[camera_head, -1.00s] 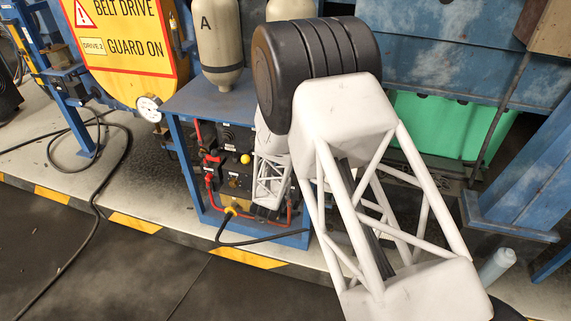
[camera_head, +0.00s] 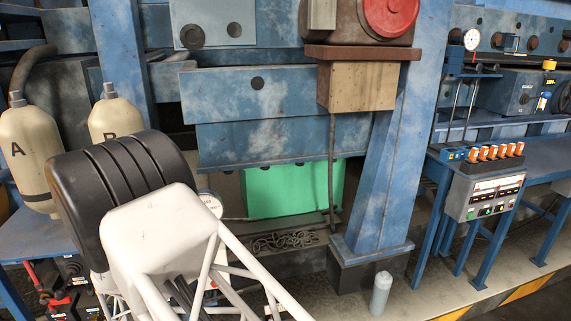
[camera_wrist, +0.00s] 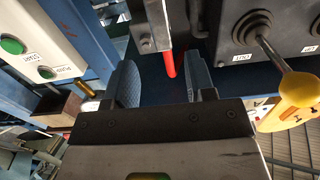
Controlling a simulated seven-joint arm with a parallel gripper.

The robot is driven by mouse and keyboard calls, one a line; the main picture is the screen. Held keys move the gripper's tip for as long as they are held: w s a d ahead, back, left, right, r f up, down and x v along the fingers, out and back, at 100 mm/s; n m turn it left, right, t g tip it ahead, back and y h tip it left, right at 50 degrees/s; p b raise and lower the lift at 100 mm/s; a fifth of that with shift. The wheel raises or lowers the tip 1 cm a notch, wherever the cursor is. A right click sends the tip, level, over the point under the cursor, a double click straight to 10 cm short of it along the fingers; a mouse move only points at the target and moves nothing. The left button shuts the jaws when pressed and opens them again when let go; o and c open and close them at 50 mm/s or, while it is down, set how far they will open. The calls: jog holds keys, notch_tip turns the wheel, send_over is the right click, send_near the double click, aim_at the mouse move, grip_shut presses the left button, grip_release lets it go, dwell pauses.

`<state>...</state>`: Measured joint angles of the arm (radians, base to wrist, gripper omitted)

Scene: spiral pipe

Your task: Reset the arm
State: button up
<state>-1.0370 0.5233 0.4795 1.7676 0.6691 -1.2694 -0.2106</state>
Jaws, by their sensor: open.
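My gripper (camera_wrist: 162,88) shows in the wrist view with its two blue-grey fingers apart. A red rod (camera_wrist: 169,63) shows beyond the gap between the fingers, and I see nothing held. My white lattice arm with its black joint fills the lower left of the head view. It hides part of the blue bench, and the gripper itself does not show there.
In the wrist view, a black panel with a yellow-knobbed lever (camera_wrist: 300,89) is close on the right, and green buttons (camera_wrist: 12,45) are upper left. In the head view are tank A (camera_head: 27,150), a green bin (camera_head: 290,190), a blue post (camera_head: 385,150) and a control box (camera_head: 485,197).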

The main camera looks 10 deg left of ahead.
jog(key=w+d+r+g+h, duration=0.1)
jog(key=w+d+r+g, duration=0.25)
jog(key=d+r, duration=0.45)
jog(key=w+d+r+g, duration=0.2)
jog(key=w+d+r, duration=0.35)
jog(key=d, duration=0.45)
jog(key=s+d+r+g+h, duration=0.1)
jog(key=d+r, duration=0.3)
jog(key=d, duration=0.3)
jog(key=s+d+r+m+g, duration=0.1)
jog(key=d+r, duration=0.3)
jog(key=d, duration=0.3)
jog(key=s+d+r+g+h, duration=0.1)
jog(key=d+r, duration=0.4)
jog(key=d, duration=0.2)
jog(key=s+d+r+m+g+h, duration=0.1)
jog(key=s+d+r, duration=0.3)
jog(key=d, duration=0.5)
jog(key=s+d+r+g+h, duration=0.1)
jog(key=s+d+r, duration=0.1)
jog(key=s+d, duration=0.6)
jog(key=s+d+r+m+g+h, duration=0.2)
jog(key=s+d+g, duration=0.1)
jog(key=s+d, duration=1.3)
jog(key=s, duration=0.3)
jog(key=shift+m, duration=0.3)
